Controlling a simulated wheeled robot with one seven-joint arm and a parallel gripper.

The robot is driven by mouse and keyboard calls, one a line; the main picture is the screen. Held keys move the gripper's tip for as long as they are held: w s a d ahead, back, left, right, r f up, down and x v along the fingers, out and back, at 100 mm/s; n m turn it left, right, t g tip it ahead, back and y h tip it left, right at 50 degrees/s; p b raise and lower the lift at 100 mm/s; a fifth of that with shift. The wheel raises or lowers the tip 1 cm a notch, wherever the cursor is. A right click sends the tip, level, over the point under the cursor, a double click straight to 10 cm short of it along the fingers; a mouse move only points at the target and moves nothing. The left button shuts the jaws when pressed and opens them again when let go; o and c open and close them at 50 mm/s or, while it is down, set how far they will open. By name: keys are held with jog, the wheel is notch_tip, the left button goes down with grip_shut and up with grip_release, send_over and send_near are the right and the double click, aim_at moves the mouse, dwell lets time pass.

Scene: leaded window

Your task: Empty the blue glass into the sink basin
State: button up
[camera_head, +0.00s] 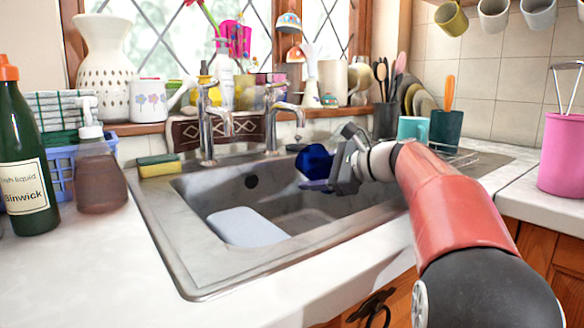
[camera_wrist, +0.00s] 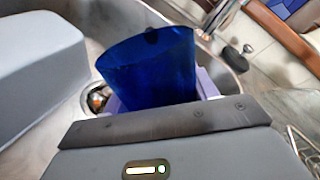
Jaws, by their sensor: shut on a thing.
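The blue glass (camera_head: 313,161) is held over the right part of the steel sink basin (camera_head: 222,190). My gripper (camera_head: 333,170) is shut on the glass and sits to its right. The glass looks tipped over towards the left in the head view. In the wrist view the blue glass (camera_wrist: 150,72) shows dark blue, with its wide end away from the gripper and the basin behind it. Pale purple parts show on both sides of the glass. I cannot tell whether any liquid is in it or coming out.
A pale grey block (camera_head: 247,227) lies in the basin. Two taps (camera_head: 208,130) stand behind it. A sponge (camera_head: 159,166), a soap bottle (camera_head: 99,175) and a green bottle (camera_head: 26,160) stand left. A teal mug (camera_head: 412,129) and a pink pot (camera_head: 565,150) are right.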

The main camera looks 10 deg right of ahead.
jog(key=shift+w+d+r+m+y+p, duration=0.15)
jog(key=shift+r+m+y+p, duration=0.15)
jog(key=shift+r+m+p, duration=0.65)
jog(key=p, duration=0.2)
jog(key=d+m+y+p, duration=0.1)
jog(key=p, duration=0.1)
jog(key=shift+w+d+r, duration=0.2)
jog(key=shift+w+r, duration=0.1)
jog(key=shift+r, duration=0.05)
jog(key=shift+w+d+m+y+b, duration=0.2)
jog(key=shift+d+m+y+b, duration=0.15)
jog(key=shift+m+b, duration=0.1)
jog(key=shift+w+d+r+m+t+y, duration=0.2)
jog(key=shift+r+m, duration=0.35)
jog(key=shift+r, duration=0.45)
jog(key=shift+w+d+r+m+t+y, duration=0.2)
jog(key=shift+r+m, duration=0.3)
jog(key=shift+r, duration=0.45)
jog(key=shift+s+d+r+m+y, duration=0.15)
jog(key=shift+d+r+m, duration=0.15)
jog(key=shift+r+m, duration=0.5)
jog(key=shift+w+r+n, duration=0.1)
jog(key=shift+r+n, duration=0.1)
jog(key=shift+n, duration=0.05)
